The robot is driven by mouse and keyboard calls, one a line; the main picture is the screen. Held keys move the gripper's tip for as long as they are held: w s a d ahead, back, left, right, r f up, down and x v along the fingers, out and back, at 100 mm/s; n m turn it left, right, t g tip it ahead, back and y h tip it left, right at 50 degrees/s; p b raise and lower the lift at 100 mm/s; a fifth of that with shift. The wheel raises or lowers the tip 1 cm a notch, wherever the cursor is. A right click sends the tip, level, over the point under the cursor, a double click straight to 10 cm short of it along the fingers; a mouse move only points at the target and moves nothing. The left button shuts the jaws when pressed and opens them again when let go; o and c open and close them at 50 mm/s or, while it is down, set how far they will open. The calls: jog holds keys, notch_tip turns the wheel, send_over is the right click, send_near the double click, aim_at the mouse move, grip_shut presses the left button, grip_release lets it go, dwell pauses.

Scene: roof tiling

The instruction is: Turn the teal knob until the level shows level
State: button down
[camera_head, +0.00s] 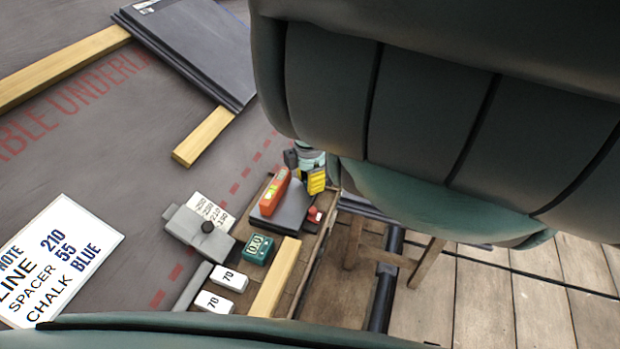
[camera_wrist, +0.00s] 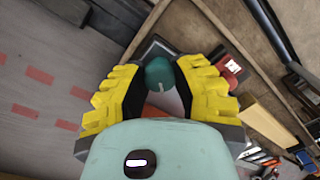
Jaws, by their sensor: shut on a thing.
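The teal knob (camera_wrist: 158,72) shows in the wrist view between the yellow fingers of my gripper (camera_wrist: 160,88), which is shut on it. A white line shows below it. In the head view my gripper (camera_head: 316,181) is at the right end of the work board, and the knob is hidden. The orange-red level (camera_head: 274,191) lies tilted in the picture on a dark tile (camera_head: 293,203), left of my gripper. Its yellow-green vial is visible, but its bubble is too small to read.
A note sign (camera_head: 62,262) is at left. Dark tiles (camera_head: 190,45) and wooden battens (camera_head: 203,136) lie on the grey roof.

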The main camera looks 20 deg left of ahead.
jog(key=m+p, duration=0.1)
jog(key=m, duration=0.5)
jog(key=shift+m, duration=0.3)
jog(key=m+p, duration=0.1)
jog(key=m, duration=0.5)
jog(key=shift+p, duration=0.3)
jog(key=m+p, duration=0.1)
jog(key=m, duration=0.3)
jog(key=shift+f+m+g, duration=0.15)
jog(key=shift+m+g, duration=0.15)
jog(key=shift+m, duration=0.1)
jog(key=shift+w+m, duration=0.1)
jog(key=shift+m, duration=1.7)
jog(key=shift+d+m, duration=0.1)
jog(key=shift+m, duration=1.9)
